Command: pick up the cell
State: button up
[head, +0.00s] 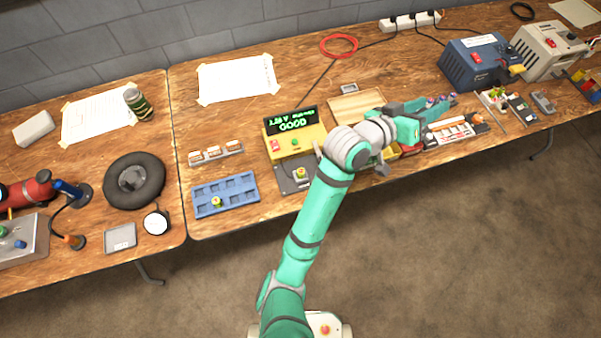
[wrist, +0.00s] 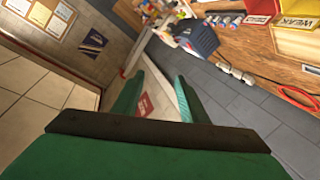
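A small yellow-green cell (head: 300,173) stands in the dark plate in front of the yellow tester (head: 297,141), whose display reads GOOD. A similar small cell (head: 216,202) stands in a pocket of the blue tray (head: 240,187); the other pockets look empty. My gripper (head: 448,102) is stretched out over the right part of the bench, well to the right of both cells. In the wrist view its two fingers (wrist: 156,85) are apart with nothing between them. That view looks across the room and shows neither of these cells clearly.
My forearm passes close to the tester's right side. A blue power unit (head: 478,62) stands at the back right. A small holder (head: 215,153) is behind the blue tray.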

jog(key=m+g, duration=0.1)
jog(key=m+g+y, duration=0.2)
jog(key=g+y, duration=0.6)
jog(key=y, duration=0.5)
send_over(301, 171)
notch_tip(301, 171, down, 14)
jog(key=r, duration=0.1)
jog(key=f, duration=0.5)
jog(key=shift+s+a, duration=0.15)
jog(key=shift+s, duration=0.2)
jog(key=shift+w+f, duration=0.2)
jog(key=shift+f, duration=1.25)
jog(key=shift+w+f, duration=0.2)
jog(key=shift+f, duration=1.25)
grip_shut()
